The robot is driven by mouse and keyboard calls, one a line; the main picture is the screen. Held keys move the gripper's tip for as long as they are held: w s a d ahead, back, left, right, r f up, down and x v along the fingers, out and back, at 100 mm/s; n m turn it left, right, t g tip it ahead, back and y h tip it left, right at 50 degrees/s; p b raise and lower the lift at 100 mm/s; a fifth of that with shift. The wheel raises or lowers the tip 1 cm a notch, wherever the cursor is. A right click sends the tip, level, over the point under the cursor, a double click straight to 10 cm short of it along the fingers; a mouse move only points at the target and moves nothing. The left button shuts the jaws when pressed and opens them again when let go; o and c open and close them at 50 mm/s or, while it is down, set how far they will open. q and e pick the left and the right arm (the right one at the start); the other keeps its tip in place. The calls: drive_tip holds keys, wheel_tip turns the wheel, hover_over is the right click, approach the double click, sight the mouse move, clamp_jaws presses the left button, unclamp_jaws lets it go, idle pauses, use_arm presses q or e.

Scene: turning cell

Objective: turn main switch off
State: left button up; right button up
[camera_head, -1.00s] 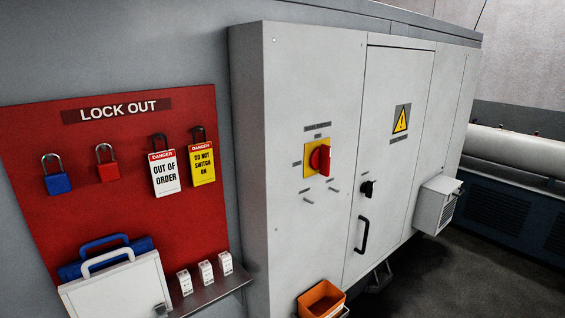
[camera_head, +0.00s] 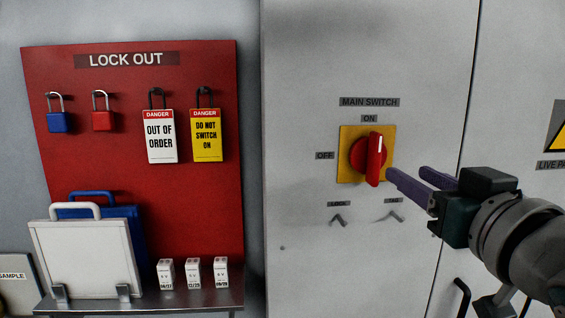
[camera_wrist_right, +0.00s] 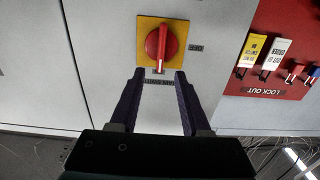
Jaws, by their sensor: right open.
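The main switch (camera_head: 370,158) is a red rotary knob on a yellow plate (camera_head: 346,174) on the grey cabinet. Its handle stands about upright, with its white mark at the top toward the ON label (camera_head: 369,118). The OFF label (camera_head: 324,155) is left of the plate. My right gripper (camera_head: 407,174) is open and empty, just right of and slightly below the knob, pointing at it. In the right wrist view, the knob (camera_wrist_right: 161,44) appears upside down, beyond the gap between the two fingers (camera_wrist_right: 159,74). My left gripper is out of view.
The cabinet front (camera_head: 320,60) is flat, with two small pegs (camera_head: 338,220) below the switch. A red lock-out board (camera_head: 130,200) with padlocks and tags hangs at left, above a shelf (camera_head: 200,300). A black door handle (camera_head: 462,297) is at lower right.

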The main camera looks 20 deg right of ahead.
sight(379, 156)
drive_tip(key=p+x, duration=0.2)
drive_tip(key=x, duration=0.5)
drive_tip(key=shift+w+a+r, duration=0.1)
drive_tip(key=shift+w+r, duration=0.05)
drive_tip(key=shift+w, duration=0.25)
drive_tip(key=shift+x, duration=0.9)
drive_tip(key=shift+c, duration=1.2)
clamp_jaws()
